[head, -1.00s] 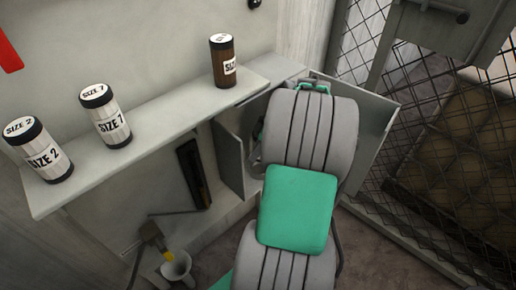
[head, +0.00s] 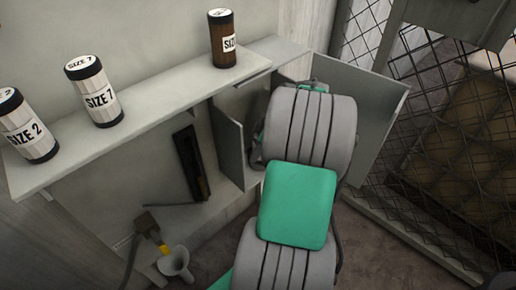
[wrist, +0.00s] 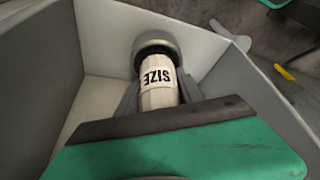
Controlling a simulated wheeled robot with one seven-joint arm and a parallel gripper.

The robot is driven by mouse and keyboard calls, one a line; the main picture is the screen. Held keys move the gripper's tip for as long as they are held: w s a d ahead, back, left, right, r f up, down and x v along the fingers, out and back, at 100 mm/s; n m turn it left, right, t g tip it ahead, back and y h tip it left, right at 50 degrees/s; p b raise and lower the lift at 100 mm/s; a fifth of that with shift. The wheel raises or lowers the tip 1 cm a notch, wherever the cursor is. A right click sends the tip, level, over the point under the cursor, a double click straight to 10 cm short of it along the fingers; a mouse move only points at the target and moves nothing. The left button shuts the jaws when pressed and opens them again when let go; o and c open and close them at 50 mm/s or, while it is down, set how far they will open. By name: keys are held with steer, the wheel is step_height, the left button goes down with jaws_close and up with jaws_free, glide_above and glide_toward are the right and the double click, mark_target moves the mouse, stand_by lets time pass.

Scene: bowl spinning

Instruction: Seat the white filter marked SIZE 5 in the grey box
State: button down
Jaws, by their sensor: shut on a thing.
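My gripper (wrist: 160,98) is shut on a white ribbed filter (wrist: 158,70). Its label reads SIZE upside down; the number is hidden behind my gripper's body. In the wrist view the filter's far end meets a round grey piece (wrist: 157,42) near the box wall; I cannot tell whether this is the filter's cap or a socket, or whether the filter is seated. The grey box (wrist: 100,55) has its walls around my gripper. In the head view the box (head: 229,148) is under the shelf, and my arm hides my gripper and the filter.
A shelf (head: 165,97) holds a SIZE 2 filter (head: 27,128), a SIZE 7 filter (head: 94,92) and a brown-sided one (head: 222,40). A funnel (head: 175,262) is below. A wire mesh fence (head: 455,130) stands on the right, beside the box's right-hand panel (head: 380,120).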

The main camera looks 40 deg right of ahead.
steer(key=shift+s+f, duration=0.1)
steer(key=shift+f, duration=0.2)
steer(key=c, duration=2.2)
jaws_free()
steer(key=shift+s+a+f+b, duration=0.2)
steer(key=shift+s+f+b, duration=0.1)
steer(key=shift+f+b, duration=0.35)
steer(key=c, duration=2.2)
jaws_free()
steer(key=shift+f, duration=0.1)
steer(key=c, duration=0.7)
jaws_free()
steer(key=shift+f, duration=0.15)
steer(key=shift+o, duration=0.2)
steer(key=p+v, duration=0.1)
steer(key=v, duration=0.2)
steer(key=w+p+v, duration=0.1)
steer(key=v, duration=0.2)
steer(key=p+v, duration=0.1)
steer(key=v, duration=0.2)
steer(key=shift+w+d+r, duration=0.2)
steer(key=shift+d+r, duration=0.1)
steer(key=shift+r, duration=0.3)
